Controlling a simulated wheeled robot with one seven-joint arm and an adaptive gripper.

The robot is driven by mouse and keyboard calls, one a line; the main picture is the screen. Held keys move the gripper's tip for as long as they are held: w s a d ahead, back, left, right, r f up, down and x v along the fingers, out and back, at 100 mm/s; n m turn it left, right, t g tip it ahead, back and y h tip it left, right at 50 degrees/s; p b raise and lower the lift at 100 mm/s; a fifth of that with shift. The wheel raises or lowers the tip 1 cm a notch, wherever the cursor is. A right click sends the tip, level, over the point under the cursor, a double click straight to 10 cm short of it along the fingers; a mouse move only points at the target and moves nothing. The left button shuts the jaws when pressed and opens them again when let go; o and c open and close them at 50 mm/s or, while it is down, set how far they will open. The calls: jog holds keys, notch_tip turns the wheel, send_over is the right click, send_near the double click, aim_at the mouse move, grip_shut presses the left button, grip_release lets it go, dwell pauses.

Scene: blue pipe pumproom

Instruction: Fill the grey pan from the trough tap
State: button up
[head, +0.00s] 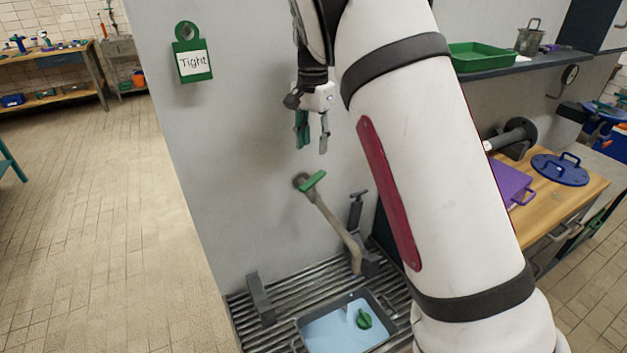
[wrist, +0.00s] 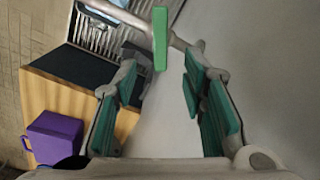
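The trough tap (head: 335,225) is a grey pipe slanting down from the wall, with a green handle (head: 312,181) at its upper end. The grey pan (head: 300,338) sits on the slatted trough top below the spout. It holds a pale blue, water-like surface with a small green piece (head: 364,318) in it. I see no clear stream from the spout. My gripper (head: 312,143) is open and empty, above the tap handle and apart from it. In the wrist view the green handle (wrist: 160,38) shows beyond the gap between my open fingers (wrist: 160,105).
A green tag reading "Tight" (head: 193,62) hangs on the wall. A wooden bench (head: 575,195) at right holds a blue lid (head: 560,170) and a purple item (head: 510,183). The left floor is clear.

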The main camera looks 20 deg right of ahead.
aim_at(313, 179)
notch_tip(313, 179, down, 12)
jog(key=shift+a+r+p, duration=0.1)
jog(key=shift+p, duration=0.95)
jog(key=shift+c, duration=0.5)
grip_shut()
